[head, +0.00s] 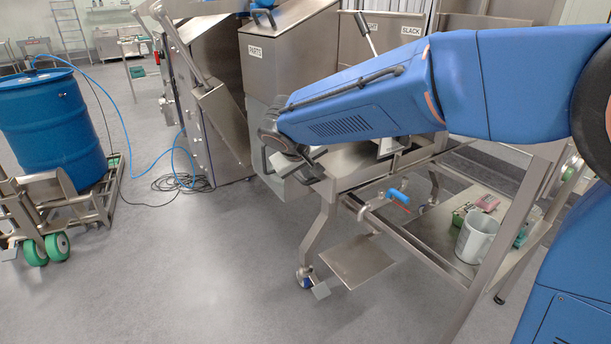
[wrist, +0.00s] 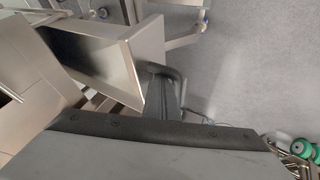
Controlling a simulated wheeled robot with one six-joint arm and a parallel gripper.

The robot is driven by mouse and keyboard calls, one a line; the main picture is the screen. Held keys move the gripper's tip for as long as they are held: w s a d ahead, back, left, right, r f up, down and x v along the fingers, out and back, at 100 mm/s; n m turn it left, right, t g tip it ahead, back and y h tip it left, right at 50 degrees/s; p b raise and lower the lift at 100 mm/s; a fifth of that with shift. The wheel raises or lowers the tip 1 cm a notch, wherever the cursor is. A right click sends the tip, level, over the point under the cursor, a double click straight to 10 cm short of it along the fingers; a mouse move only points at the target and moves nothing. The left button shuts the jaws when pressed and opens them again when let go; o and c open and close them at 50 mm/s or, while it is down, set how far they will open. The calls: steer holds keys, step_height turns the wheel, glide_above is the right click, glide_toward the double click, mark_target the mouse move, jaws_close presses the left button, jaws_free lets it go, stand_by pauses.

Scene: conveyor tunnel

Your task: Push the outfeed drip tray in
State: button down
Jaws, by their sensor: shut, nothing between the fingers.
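A steel tray with a flat raised rim, which looks like the outfeed drip tray (wrist: 125,57), juts out in the wrist view; its inside shows bare. My gripper (head: 316,174) is over the tray's outer side, shut and empty. In the wrist view the dark fingers of my gripper (wrist: 163,96) are close beside the tray's front end. I cannot tell whether they touch it. My wrist hides part of the tray in the head view.
A steel frame with a lower shelf stands at the right, holding a grey mug (head: 477,240) and small items. A blue-handled valve (head: 398,197) is under the frame's top. A blue drum (head: 52,125) on a wheeled cart stands left.

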steer(key=w+d, duration=0.3)
steer(key=d, duration=0.1)
steer(key=w+d, duration=0.3)
steer(key=d, duration=0.2)
steer(key=w+d, duration=0.3)
steer(key=d, duration=0.2)
steer(key=shift+w+d, duration=0.2)
steer(key=shift+w, duration=0.2)
steer(key=shift+r, duration=0.1)
